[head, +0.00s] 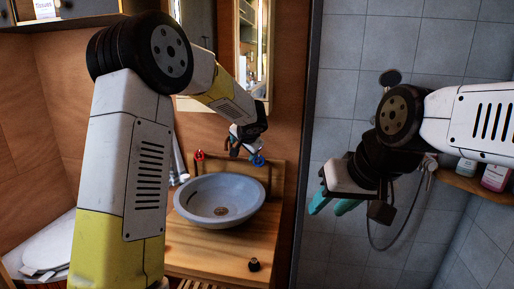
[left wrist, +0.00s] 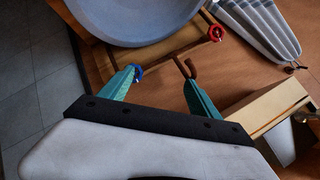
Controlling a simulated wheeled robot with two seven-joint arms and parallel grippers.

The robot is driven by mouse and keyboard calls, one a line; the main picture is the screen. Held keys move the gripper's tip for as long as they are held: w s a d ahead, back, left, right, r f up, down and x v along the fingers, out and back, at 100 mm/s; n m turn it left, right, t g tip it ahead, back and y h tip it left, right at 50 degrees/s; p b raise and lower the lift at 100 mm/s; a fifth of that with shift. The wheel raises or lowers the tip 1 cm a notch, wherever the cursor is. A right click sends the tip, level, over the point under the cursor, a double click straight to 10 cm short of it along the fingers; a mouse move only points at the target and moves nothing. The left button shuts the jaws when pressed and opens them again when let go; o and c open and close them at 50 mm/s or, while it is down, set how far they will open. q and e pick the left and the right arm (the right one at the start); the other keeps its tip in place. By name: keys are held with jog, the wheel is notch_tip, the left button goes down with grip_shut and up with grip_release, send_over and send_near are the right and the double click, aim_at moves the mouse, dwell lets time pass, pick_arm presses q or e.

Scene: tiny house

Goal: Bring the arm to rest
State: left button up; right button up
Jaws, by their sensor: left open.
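My left gripper (head: 245,153) is beyond the far rim of the grey basin, by the faucet. In the left wrist view its two teal fingers (left wrist: 160,88) are apart with nothing held. The blue tap knob (left wrist: 137,73) shows beside the left-hand fingertip; whether they touch I cannot tell. The brown spout (left wrist: 186,68) shows near the other fingertip. The red tap knob (left wrist: 215,33) lies further off; it also shows in the head view (head: 199,155). My right gripper (head: 334,205) hangs in front of the tiled shower wall, its teal fingers a little apart and empty.
The round basin (head: 220,200) stands on a wooden counter (head: 210,250) with a small dark knob-like item (head: 253,264). A mirror (head: 252,45) hangs behind. A toilet (head: 52,245) is at left. A shelf with bottles (head: 495,175) and a shower hose (head: 385,245) are at right.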

pick_arm(q)
jog(key=s+a+r+n+g, duration=0.1)
jog(key=s+a+r+n, duration=0.15)
jog(key=s+a, duration=0.45)
jog(key=s+a+r+n+g, duration=0.1)
jog(key=s+a+r+n, duration=0.2)
jog(key=s, duration=0.8)
jog(key=s+d+f+n+g+h, duration=0.1)
jog(key=s+h, duration=0.3)
jog(key=s, duration=1.8)
jog(key=shift+s+d+f+n+g, duration=0.3)
jog(key=shift+d+n, duration=0.05)
jog(key=shift+d, duration=0.05)
jog(key=shift+a, duration=0.15)
jog(key=shift+a, duration=0.45)
